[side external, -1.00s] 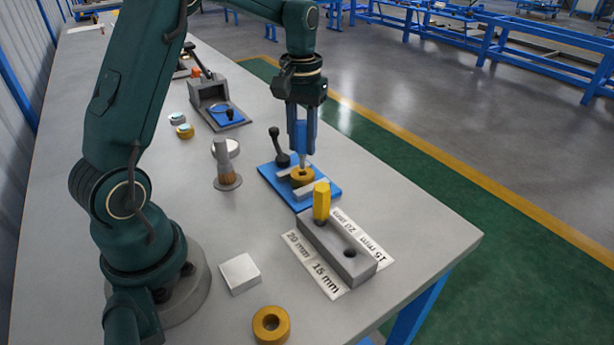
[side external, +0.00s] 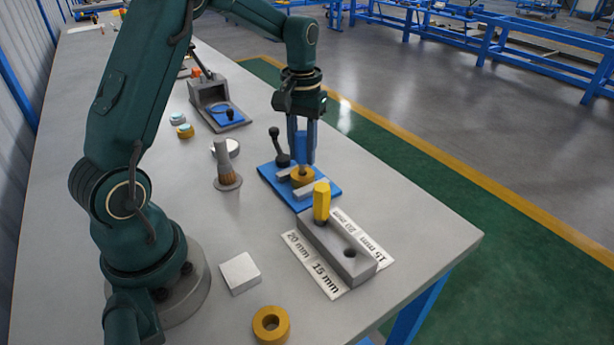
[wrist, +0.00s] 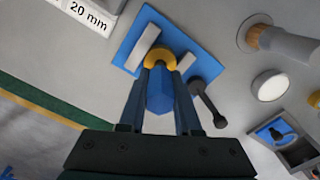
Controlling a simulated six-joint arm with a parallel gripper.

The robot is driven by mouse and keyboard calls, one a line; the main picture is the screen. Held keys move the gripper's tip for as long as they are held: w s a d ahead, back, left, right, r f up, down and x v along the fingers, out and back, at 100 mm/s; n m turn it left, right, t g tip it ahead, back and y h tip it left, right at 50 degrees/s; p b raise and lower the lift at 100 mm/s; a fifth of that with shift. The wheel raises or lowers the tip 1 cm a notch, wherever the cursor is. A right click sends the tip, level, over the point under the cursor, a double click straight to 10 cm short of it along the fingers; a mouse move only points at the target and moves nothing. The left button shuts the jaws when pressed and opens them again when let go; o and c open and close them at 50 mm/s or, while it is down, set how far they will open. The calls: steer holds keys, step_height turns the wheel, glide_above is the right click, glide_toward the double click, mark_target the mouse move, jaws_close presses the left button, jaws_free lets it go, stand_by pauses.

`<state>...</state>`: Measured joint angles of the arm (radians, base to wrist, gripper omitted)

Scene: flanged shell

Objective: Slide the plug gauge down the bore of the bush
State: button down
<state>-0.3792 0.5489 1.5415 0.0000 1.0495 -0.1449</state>
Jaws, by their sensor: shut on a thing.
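The bush (side external: 303,179) is a brass-coloured ring held between the grey jaws of a blue fixture (side external: 328,193); it also shows in the wrist view (wrist: 148,57). My gripper (side external: 302,160) is shut on the plug gauge (side external: 302,143), which has a blue six-sided handle and is held upright over the bush. The handle also shows between the fingers in the wrist view (wrist: 160,94). A short length of the gauge's metal end shows under the handle and meets the bush's top. The bore is hidden, so how deep the end sits cannot be told.
A yellow-handled gauge (side external: 321,201) stands in a grey block (side external: 335,250) with one open hole, just in front of the fixture. A loose brass ring (side external: 270,324) lies at the front.

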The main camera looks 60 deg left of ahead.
mark_target(303, 133)
steer(key=shift+f, duration=0.7)
steer(key=c, duration=0.5)
jaws_free()
steer(key=shift+r, duration=2.6)
steer(key=shift+w, duration=0.1)
